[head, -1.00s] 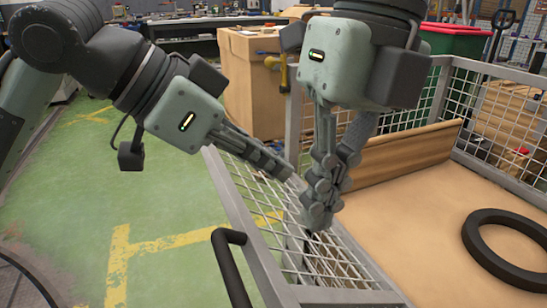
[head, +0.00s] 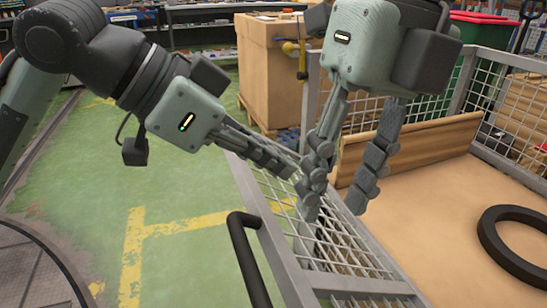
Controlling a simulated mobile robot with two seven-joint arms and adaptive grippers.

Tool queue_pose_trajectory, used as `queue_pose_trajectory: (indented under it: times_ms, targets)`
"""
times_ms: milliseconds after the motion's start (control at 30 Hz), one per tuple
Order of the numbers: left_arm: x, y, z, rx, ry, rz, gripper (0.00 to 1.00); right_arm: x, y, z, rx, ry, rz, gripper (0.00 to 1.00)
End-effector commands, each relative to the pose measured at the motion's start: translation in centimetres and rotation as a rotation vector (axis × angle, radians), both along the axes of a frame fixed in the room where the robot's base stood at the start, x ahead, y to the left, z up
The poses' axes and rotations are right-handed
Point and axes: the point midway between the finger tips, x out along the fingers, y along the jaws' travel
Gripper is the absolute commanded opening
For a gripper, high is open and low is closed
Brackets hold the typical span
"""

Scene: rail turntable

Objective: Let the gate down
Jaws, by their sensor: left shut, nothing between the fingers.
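A grey-framed wire-mesh panel, which looks like the gate (head: 262,208), forms the left side of a cage with a wooden floor. It stands roughly upright. My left gripper (head: 290,170) reaches in from the left, with its shut fingers by the panel's top, close to a finger of my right gripper. My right gripper (head: 334,207) points down over the panel with its fingers spread, one near the mesh and the other on the cage's inner side. Nothing shows between them. The fingers hide part of the panel's top, and any latch there cannot be made out.
A black ring (head: 492,246) lies on the cage floor (head: 430,225). A wooden board (head: 425,143) stands across the cage's far part. A black handle (head: 247,262) rises at the near left. A cardboard box (head: 272,75) stands behind. The green floor at left is clear.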

Motion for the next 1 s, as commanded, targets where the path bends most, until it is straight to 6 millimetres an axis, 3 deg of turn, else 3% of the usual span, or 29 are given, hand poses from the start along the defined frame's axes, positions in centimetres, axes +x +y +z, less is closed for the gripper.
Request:
queue_pose_trajectory:
  times_ms: [167, 600, 1000]
  targets:
    - [0.0, 0.0, 0.0, 0.0, 0.0, 0.0, 0.0, 0.1, -0.1, 0.7, 0.0, -0.002, -0.001, 0.38]
    - [0.0, 0.0, 0.0, 0.0, 0.0, 0.0, 0.0, 0.4, -1.1, 6.8, -0.001, -0.004, -0.002, 0.38]
    - [0.1, -0.2, 0.1, -0.001, 0.0, -0.001, 0.0, 0.4, -1.3, 7.9, -0.002, -0.001, 0.0, 0.38]
